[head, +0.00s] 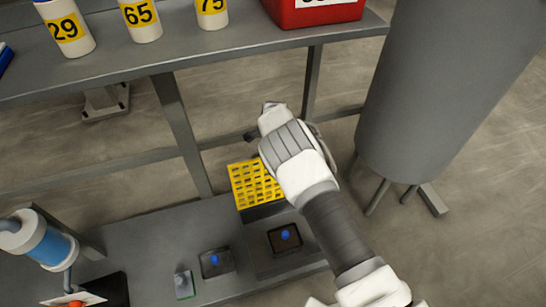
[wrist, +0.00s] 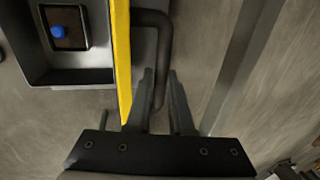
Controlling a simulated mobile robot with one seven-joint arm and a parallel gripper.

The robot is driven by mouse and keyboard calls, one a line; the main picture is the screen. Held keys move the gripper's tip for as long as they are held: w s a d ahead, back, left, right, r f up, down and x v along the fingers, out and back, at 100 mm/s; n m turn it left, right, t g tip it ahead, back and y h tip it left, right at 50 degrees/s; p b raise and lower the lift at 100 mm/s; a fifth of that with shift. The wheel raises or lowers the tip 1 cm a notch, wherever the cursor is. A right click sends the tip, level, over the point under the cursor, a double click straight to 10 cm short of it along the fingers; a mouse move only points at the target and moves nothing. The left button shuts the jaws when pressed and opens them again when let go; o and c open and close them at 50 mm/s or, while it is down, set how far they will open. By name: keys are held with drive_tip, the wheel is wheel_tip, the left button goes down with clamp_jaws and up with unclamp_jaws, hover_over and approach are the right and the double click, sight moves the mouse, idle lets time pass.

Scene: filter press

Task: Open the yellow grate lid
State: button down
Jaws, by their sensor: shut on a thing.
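The yellow grate lid (head: 250,183) shows its slotted face in the head view, raised from the dark box (head: 262,263). In the wrist view the lid (wrist: 122,60) is seen nearly edge-on, a thin yellow strip standing beside the open box (wrist: 80,77). A dark bent handle (wrist: 165,35) sticks out from the lid's side. My gripper (wrist: 160,75) is shut on the handle, one finger on each side of it. In the head view my wrist covers the lid's right part and hides most of the fingers.
A blue knob (head: 285,235) sits inside the box, and another blue-knobbed unit (head: 216,262) is to its left. A grey shelf (head: 120,62) with numbered bottles and a red bin (head: 312,10) is above. A large grey cylinder (head: 430,90) stands at right.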

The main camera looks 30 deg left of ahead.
drive_tip(key=shift+w+a+f, duration=0.15)
drive_tip(key=shift+w+a, duration=0.2)
drive_tip(key=shift+w, duration=0.05)
drive_tip(key=c, duration=0.8)
unclamp_jaws()
wheel_tip(320, 180, up, 12)
drive_tip(key=s+d+p, duration=0.1)
drive_tip(key=d+p, duration=0.1)
drive_tip(key=p, duration=0.2)
drive_tip(key=shift+s+p, duration=0.3)
drive_tip(key=shift+p, duration=0.05)
drive_tip(key=shift+f, duration=0.1)
